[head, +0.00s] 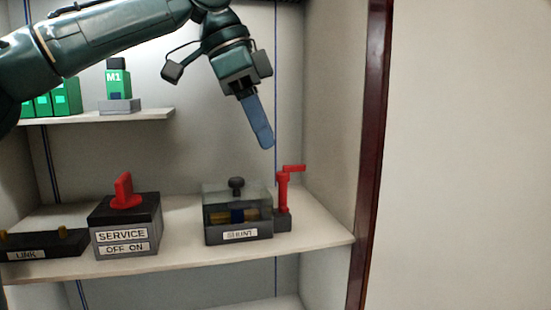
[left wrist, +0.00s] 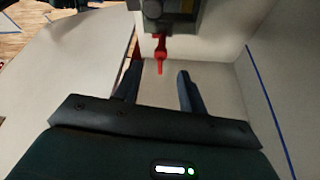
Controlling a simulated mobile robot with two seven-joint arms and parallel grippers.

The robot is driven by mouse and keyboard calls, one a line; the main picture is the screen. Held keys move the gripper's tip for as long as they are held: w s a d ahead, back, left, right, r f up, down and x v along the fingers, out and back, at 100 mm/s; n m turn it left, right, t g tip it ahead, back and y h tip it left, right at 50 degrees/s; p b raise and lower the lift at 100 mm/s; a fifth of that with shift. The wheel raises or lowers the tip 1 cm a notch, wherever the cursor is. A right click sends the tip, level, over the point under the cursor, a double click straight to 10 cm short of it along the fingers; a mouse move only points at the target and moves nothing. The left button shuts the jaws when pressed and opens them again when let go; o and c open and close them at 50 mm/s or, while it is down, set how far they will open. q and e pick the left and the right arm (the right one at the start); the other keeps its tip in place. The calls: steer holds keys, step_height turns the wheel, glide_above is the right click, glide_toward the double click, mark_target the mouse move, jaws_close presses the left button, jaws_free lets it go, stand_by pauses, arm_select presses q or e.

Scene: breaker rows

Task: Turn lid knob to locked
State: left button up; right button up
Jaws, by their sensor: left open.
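The SHUNT box (head: 238,232) stands on the middle shelf in the head view, with a clear lid and a small black knob (head: 236,184) upright on top. No lock marking is readable. A red crank-like handle (head: 284,190) rises at the box's right side. My left gripper (head: 267,143) is above and slightly right of the box, pointing down, apart from knob and handle. In the left wrist view its two fingers (left wrist: 158,76) are spread with nothing between them. The red handle (left wrist: 160,52) shows beyond them, near the box's dark edge. My right gripper is not in view.
The SERVICE switch box (head: 124,228) with its red lever stands left of the SHUNT box. The LINK block (head: 40,246) is farther left. An upper shelf (head: 150,115) carries the M1 unit (head: 115,85). The cabinet's side wall (head: 335,120) closes the right side.

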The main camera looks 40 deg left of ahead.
mark_target(282, 172)
arm_select(q)
steer(key=shift+x, duration=2.75)
steer(key=shift+c, duration=0.4)
jaws_close()
